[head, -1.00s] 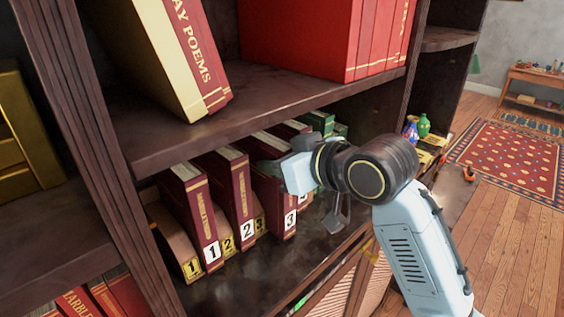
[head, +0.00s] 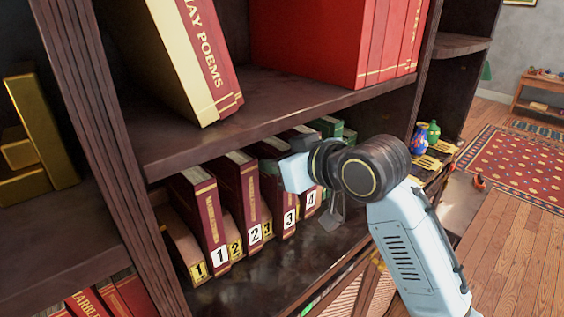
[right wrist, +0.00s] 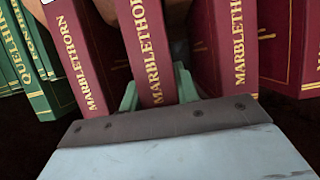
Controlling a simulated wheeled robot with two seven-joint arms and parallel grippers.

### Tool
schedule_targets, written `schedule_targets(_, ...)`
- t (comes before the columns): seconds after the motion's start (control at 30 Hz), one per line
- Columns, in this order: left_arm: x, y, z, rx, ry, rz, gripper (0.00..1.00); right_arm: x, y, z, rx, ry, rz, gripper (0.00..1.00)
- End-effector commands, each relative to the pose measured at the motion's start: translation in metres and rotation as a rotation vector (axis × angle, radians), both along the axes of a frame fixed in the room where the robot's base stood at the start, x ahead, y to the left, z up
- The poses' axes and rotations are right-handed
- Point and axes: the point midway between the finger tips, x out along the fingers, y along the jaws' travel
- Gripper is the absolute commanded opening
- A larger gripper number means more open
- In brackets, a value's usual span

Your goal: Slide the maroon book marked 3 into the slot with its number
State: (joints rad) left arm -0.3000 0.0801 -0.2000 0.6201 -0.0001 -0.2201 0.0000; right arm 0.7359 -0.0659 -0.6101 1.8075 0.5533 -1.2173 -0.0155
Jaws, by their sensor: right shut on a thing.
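The maroon book marked 3 (head: 274,196) stands upright in the lower shelf row, between the maroon book marked 2 (head: 238,192) and the one marked 4 (head: 311,198). A yellow plate marked 3 (head: 267,229) shows just left of its lower spine. My right gripper (right wrist: 157,92) is shut on the book marked 3, with pale green fingers on both sides of its spine in the right wrist view (right wrist: 150,45). In the head view my right gripper (head: 297,172) partly covers the book's upper part. How deep the book sits is hard to tell. My left gripper is not in view.
The maroon book marked 1 (head: 199,210) stands at the left of the row, by yellow plates marked 1 (head: 198,270) and 2 (head: 236,250). Green books (head: 329,127) stand behind at the right. The upper shelf board (head: 270,125) hangs close above. Bare shelf lies in front.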

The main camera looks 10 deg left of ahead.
Motion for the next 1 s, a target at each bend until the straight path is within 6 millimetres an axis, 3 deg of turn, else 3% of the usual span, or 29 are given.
schedule_targets(0.53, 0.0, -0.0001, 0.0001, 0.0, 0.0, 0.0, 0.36, 0.0071, 0.0106, 0.0021, 0.002, -0.004, 0.001, 0.0)
schedule_targets(0.57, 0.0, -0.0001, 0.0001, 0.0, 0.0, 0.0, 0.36, 0.0071, 0.0105, 0.002, 0.002, -0.004, 0.001, 0.33)
schedule_targets(0.7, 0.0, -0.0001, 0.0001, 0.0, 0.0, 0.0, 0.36, 0.007, 0.0102, 0.0015, 0.001, -0.003, 0.001, 0.52)
schedule_targets(0.77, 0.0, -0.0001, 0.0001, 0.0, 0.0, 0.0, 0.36, 0.007, 0.0101, 0.0012, 0.001, -0.002, 0.0, 0.56)
schedule_targets(1.0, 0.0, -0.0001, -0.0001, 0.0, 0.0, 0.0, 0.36, 0.0069, 0.0094, -0.0022, -0.005, 0.005, 0.0, 0.56)
